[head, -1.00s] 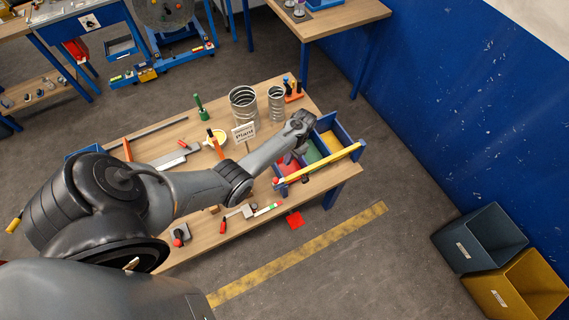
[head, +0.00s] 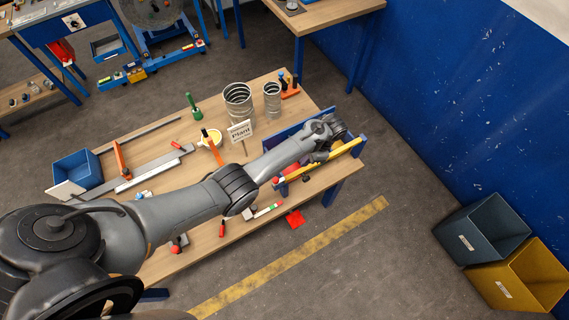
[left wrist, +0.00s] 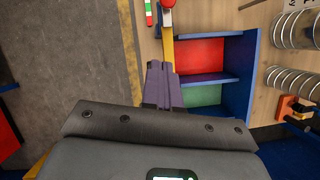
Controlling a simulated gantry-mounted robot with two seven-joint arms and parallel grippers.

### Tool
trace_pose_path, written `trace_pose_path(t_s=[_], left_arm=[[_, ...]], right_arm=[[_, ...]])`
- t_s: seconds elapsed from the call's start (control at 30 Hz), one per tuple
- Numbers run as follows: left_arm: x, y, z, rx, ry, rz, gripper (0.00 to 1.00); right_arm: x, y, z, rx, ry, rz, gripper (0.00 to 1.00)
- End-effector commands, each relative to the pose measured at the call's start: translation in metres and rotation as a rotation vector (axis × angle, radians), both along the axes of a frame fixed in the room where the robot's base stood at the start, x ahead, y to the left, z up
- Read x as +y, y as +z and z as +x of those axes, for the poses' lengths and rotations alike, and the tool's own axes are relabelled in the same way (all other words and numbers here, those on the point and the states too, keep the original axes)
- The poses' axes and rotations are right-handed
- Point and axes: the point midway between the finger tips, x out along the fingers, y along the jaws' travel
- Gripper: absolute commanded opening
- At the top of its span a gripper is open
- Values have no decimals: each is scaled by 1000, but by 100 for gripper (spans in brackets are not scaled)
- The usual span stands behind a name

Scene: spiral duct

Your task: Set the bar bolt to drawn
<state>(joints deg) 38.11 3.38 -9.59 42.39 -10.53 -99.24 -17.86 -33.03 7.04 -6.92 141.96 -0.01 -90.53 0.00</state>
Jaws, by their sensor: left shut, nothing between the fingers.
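The bar bolt, which I take to be the yellow bar (head: 345,152), lies along the front edge of a blue compartment box at the table's right end. Its red end (head: 276,181) is at the left. In the left wrist view the bar (left wrist: 168,50) runs up from my fingers to the red end (left wrist: 167,14). My left gripper (head: 318,157) is shut and empty, low over the bar's middle. Its purple fingers (left wrist: 160,75) overlap the bar; whether they touch it I cannot tell. My right gripper is not in view.
The box (left wrist: 237,75) has red and green compartments, partly hidden by my arm in the head view. Metal spiral ducts (head: 238,98) and an orange stand (head: 290,92) stand behind. A red-handled tool (head: 228,227) lies left.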

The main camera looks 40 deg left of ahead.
Motion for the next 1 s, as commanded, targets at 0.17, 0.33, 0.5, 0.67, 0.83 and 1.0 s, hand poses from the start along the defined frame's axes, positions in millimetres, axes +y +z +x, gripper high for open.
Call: trace_pose_path(t_s=[0.17, 0.33, 0.5, 0.67, 0.83, 1.0], left_arm=[[7, -27, -9, 2, 4, 1, 0], [13, -58, -19, 1, 4, 0, 0], [19, -87, -28, 1, 5, 1, 0], [30, -81, -45, 3, 7, 1, 0], [38, -83, -58, 1, 8, 0, 0], [42, -85, -63, 1, 6, 1, 0]], right_arm=[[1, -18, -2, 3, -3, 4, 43], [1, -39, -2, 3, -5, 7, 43], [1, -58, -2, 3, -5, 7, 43], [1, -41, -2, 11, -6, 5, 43], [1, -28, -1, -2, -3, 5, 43], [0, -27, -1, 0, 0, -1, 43]])
